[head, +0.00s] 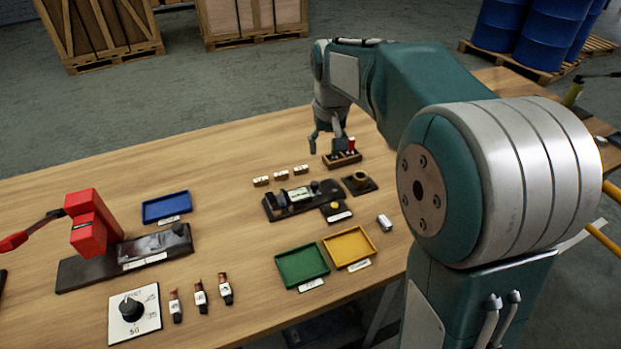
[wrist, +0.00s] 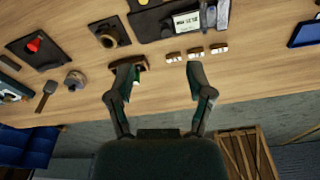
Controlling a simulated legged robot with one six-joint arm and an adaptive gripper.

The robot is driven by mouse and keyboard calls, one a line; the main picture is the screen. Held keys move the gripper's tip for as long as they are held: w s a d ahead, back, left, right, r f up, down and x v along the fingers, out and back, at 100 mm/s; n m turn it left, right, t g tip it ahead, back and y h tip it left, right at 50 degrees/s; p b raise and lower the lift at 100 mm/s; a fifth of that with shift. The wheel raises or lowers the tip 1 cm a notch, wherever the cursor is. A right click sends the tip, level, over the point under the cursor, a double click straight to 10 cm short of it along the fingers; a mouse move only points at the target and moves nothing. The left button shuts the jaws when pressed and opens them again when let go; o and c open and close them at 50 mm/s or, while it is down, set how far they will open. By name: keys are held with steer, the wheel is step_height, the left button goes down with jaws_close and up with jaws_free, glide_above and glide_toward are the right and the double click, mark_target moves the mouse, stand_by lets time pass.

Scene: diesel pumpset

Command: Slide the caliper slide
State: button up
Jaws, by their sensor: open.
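The caliper fixture (head: 297,201) is a dark base with a pale, label-like part on top, in the middle of the table in the head view. It also shows at the top edge of the wrist view (wrist: 180,22), partly cut off. I cannot clearly tell the slide from the rest of it. My gripper (head: 326,139) is open and empty above the back of the table, behind the fixture and apart from it. Its two spread fingers also show in the wrist view (wrist: 163,82).
A wooden rack (head: 343,160) stands close to my gripper. Three small blocks (head: 281,176) line up behind the fixture. A dark plate with a ring (head: 360,184) sits right of it. Green (head: 302,266) and yellow (head: 350,248) trays lie in front.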

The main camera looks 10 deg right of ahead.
steer(key=g, duration=0.1)
glide_above(314, 183)
step_height(314, 183, down, 7)
step_height(314, 183, down, 10)
steer(key=shift+f, duration=0.25)
jaws_close()
